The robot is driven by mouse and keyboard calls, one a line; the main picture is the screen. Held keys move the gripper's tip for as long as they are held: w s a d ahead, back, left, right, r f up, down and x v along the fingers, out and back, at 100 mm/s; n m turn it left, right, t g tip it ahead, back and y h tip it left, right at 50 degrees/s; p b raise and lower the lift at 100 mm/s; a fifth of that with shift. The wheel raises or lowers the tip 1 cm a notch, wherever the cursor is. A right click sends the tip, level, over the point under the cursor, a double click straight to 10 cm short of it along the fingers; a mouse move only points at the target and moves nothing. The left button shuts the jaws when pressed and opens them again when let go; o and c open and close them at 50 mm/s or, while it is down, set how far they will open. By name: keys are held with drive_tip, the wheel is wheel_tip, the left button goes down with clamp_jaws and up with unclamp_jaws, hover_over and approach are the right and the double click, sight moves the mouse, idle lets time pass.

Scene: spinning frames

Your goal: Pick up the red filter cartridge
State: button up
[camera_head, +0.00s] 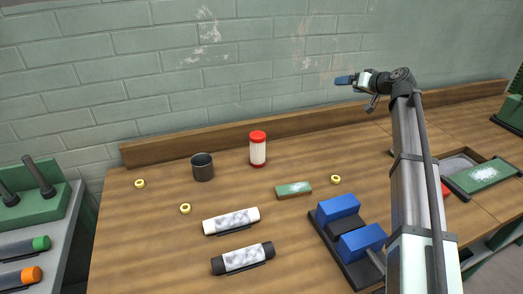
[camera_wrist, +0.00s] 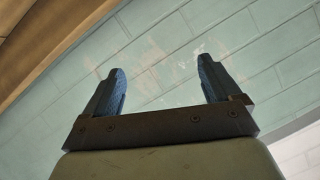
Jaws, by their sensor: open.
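A white cylinder with red ends, apparently the red filter cartridge (camera_head: 258,151), stands upright on the wooden workbench near the back ledge. My gripper (camera_head: 343,80) is raised well above the bench, to the right of the cartridge and apart from it. In the wrist view its two blue fingers (camera_wrist: 163,88) are spread with nothing between them. The wrist view faces the wall and does not show the cartridge.
A dark cup (camera_head: 203,168) stands left of the cartridge. Small yellow rings (camera_head: 185,208) are scattered about. The wooden ledge (camera_head: 205,147) runs behind.

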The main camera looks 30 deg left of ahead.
drive_tip(key=s+a+f+n+g+h, duration=0.25)
drive_tip(key=s+a+n+g, duration=0.25)
drive_tip(key=s+a+n, duration=0.5)
drive_tip(key=n+g+h, duration=0.3)
drive_tip(key=n+h, duration=0.1)
approach(262, 134)
drive_tip(key=x, duration=0.8)
drive_tip(key=shift+s+f, duration=0.1)
drive_tip(key=shift+f, duration=0.1)
drive_tip(key=shift+s+a+x, duration=0.15)
drive_tip(key=shift+x, duration=1.2)
drive_tip(key=shift+s+a+x, duration=0.15)
drive_tip(key=shift+s+x, duration=0.05)
drive_tip(key=shift+x, duration=1.1)
drive_tip(key=shift+r, duration=0.15)
